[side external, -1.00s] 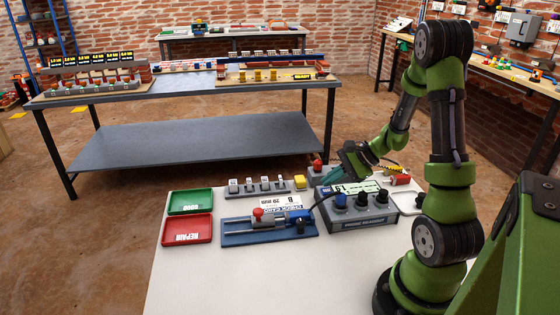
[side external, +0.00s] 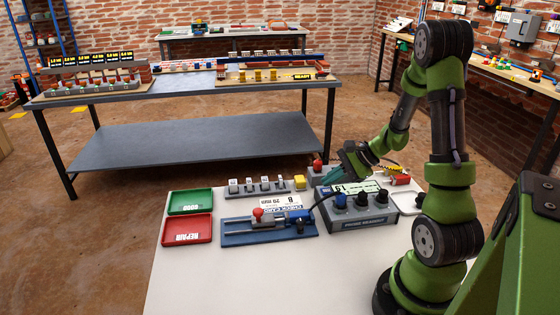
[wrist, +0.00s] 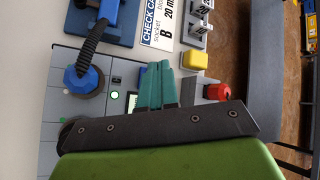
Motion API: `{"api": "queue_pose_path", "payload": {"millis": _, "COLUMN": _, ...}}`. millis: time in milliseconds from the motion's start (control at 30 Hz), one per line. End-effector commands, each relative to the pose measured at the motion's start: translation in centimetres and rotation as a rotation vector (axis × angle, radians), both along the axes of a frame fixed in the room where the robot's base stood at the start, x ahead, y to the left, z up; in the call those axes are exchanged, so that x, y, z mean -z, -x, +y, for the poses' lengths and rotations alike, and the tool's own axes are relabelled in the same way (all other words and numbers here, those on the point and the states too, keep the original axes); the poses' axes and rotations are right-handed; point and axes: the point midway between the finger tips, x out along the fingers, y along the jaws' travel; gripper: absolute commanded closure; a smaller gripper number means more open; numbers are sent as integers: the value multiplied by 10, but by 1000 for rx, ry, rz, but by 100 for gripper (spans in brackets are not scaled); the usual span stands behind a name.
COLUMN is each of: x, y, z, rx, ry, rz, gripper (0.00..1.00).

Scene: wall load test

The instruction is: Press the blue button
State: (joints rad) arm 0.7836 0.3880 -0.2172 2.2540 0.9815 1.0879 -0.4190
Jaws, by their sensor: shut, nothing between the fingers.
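My gripper (side external: 330,178) has teal fingers closed together with nothing between them. It hangs over the back left of a grey meter box (side external: 362,222). In the wrist view the shut fingers (wrist: 156,84) cover part of the box's lit display. A round blue piece (side external: 340,200) sits at the front left of the box. The wrist view shows this blue piece (wrist: 83,80) with a black cable coming out, so it looks like a plug. My fingers are apart from it.
A yellow button (side external: 299,182) and a red button (side external: 317,167) stand behind the box. A blue fixture (side external: 268,236) and green (side external: 190,210) and red (side external: 187,240) trays lie left. The front tabletop is clear.

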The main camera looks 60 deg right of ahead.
Motion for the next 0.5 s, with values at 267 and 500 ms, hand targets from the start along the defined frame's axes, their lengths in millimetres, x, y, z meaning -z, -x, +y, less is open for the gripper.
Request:
{"api": "queue_pose_path", "payload": {"millis": 267, "x": 0, "y": 0, "z": 0, "rx": 0, "ry": 0, "rz": 0, "gripper": 100}}
{"api": "queue_pose_path", "payload": {"millis": 500, "x": 5, "y": 0, "z": 0, "rx": 1, "ry": -3, "rz": 1, "gripper": 100}}
